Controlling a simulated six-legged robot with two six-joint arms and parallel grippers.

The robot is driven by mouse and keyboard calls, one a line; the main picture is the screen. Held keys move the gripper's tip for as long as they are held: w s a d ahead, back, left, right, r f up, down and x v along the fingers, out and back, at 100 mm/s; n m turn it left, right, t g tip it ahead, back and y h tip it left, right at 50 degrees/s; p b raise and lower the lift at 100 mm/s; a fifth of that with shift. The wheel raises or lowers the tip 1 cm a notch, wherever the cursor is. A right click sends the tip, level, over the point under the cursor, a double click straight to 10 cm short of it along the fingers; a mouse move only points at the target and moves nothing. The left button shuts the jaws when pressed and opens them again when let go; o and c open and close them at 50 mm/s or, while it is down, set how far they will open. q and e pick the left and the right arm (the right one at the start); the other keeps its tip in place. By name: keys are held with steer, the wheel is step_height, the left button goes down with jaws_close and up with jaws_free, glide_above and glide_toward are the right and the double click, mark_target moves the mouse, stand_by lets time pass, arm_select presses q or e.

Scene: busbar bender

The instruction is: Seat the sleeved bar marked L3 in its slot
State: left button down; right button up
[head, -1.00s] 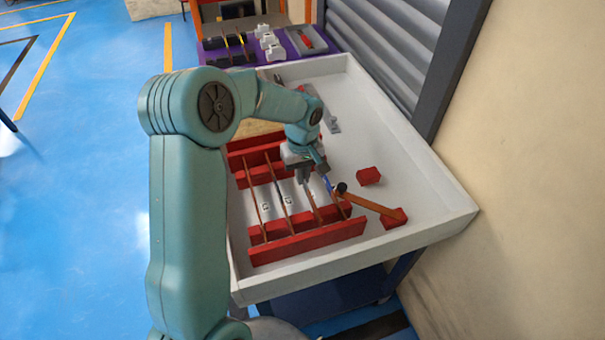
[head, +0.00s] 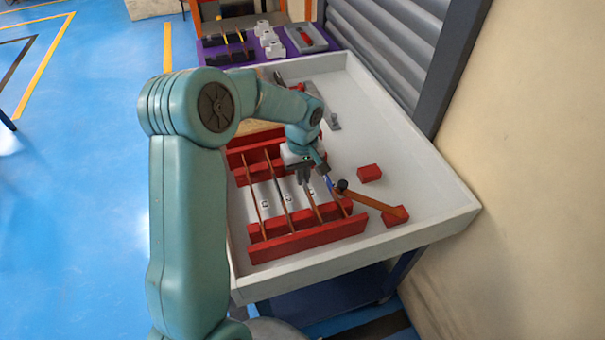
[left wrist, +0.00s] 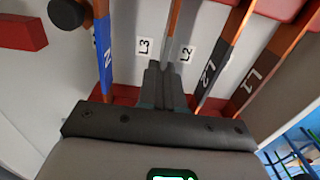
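The L3 bar (left wrist: 174,40) is copper with a grey sleeve. Its sleeve mark is hidden by my gripper. My left gripper (left wrist: 165,85) has its two fingers close together on the sleeve, with the bar running out past the fingertips. In the head view my left gripper (head: 305,175) is over the red slotted rack, and the L3 bar (head: 314,206) runs towards the front rail (head: 308,240). The L3 label (left wrist: 144,48) lies just left of the bar in the wrist view. I cannot tell whether the bar is fully down. My right gripper is not in view.
The black-sleeved L2 bar (left wrist: 211,75), brown-sleeved L1 bar (left wrist: 245,88) and blue-sleeved N bar (left wrist: 104,50) are beside it. Another red block (head: 369,172) stands behind. The tray's right side (head: 400,150) is clear.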

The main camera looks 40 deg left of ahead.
arm_select(q)
steer(key=shift+f+b, duration=0.7)
steer(key=shift+f, duration=0.1)
steer(key=c, duration=1.2)
jaws_free()
steer(key=shift+r, duration=0.1)
step_height(320, 180, up, 16)
steer(key=shift+r+p, duration=0.15)
steer(key=shift+p, duration=0.25)
